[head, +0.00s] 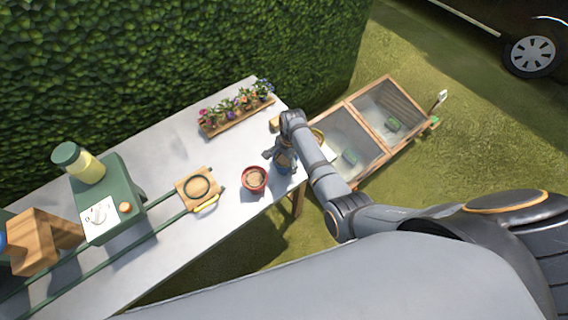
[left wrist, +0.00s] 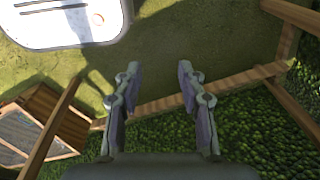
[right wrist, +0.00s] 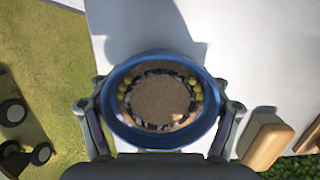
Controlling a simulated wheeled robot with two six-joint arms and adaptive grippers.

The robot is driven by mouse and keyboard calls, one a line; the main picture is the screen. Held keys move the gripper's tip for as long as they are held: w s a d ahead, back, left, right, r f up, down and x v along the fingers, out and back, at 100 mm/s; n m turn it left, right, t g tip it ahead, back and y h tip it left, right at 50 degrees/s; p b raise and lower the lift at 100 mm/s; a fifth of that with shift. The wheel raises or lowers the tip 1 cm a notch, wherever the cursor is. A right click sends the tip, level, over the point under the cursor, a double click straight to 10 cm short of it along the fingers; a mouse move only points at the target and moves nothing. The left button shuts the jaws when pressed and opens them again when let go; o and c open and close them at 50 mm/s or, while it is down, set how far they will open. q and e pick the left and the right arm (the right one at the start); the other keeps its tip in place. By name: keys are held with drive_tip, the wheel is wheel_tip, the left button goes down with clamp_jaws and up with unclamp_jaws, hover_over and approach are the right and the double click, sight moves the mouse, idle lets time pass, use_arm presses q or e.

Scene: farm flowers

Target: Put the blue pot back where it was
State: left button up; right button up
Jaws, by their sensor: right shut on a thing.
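The blue pot (right wrist: 118,78) fills the middle of the right wrist view, with brown soil and a ring of dark and yellow bits inside. My right gripper (right wrist: 160,112) is shut on it, one finger on each side of the rim. In the head view the blue pot (head: 284,168) is partly hidden by my right gripper (head: 280,155), near the right end of the white table (head: 240,140). I cannot tell whether the pot touches the table. My left gripper (left wrist: 158,90) is open and empty, above grass and away from the table.
A red pot (head: 255,180) stands just left of the blue pot. A wooden flower tray (head: 238,122) lies at the back. A wooden board with a ring (head: 197,187) and a green machine (head: 108,200) are further left. A wooden block (right wrist: 265,140) sits beside my right gripper.

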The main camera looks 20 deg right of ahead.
sight(288, 162)
drive_tip(key=o, duration=1.4)
drive_tip(key=shift+f, duration=0.2)
drive_tip(key=o, duration=0.3)
drive_tip(key=shift+w, duration=0.1)
use_arm(q)
drive_tip(key=shift+s+a+f, duration=0.1)
drive_tip(key=shift+s+a, duration=0.1)
drive_tip(key=shift+s, duration=0.4)
drive_tip(key=shift+s+a, duration=0.2)
drive_tip(key=shift+s, duration=0.4)
drive_tip(key=shift+w+d, duration=0.15)
use_arm(e)
drive_tip(key=shift+r, duration=0.3)
use_arm(q)
drive_tip(key=shift+w+f+b, duration=0.2)
drive_tip(key=shift+f+b, duration=0.05)
drive_tip(key=shift+b, duration=0.05)
use_arm(e)
wheel_tip(288, 162, up, 12)
drive_tip(key=d, duration=0.1)
drive_tip(key=shift+w+d+f, duration=0.15)
drive_tip(key=shift+w+d, duration=0.15)
drive_tip(key=shift+d, duration=0.05)
